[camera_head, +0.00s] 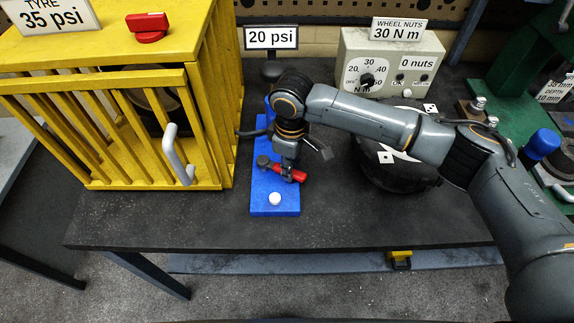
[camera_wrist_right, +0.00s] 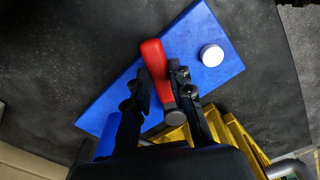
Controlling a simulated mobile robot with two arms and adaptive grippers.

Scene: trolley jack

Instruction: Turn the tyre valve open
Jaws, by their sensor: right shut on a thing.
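The tyre valve's red lever (camera_head: 298,175) sits on a long blue plate (camera_head: 262,200) on the dark bench. A dark round pivot (camera_head: 263,161) is at the lever's left end in the head view. My right gripper (camera_head: 288,173) reaches down over the plate and is shut on the red lever. In the wrist view my right gripper (camera_wrist_right: 161,82) has one finger on each side of the red lever (camera_wrist_right: 153,58), whose free end sticks out past the fingers. A white round button (camera_head: 275,199) is on the plate near its front end. My left gripper is not in view.
A yellow barred cage (camera_head: 85,133) with a red knob (camera_head: 148,27) on top stands left of the plate. A round black object (camera_head: 385,172) is to the right, under my right arm. A grey dial box (camera_head: 389,65) and a 20 psi sign (camera_head: 271,38) are behind. The bench front is clear.

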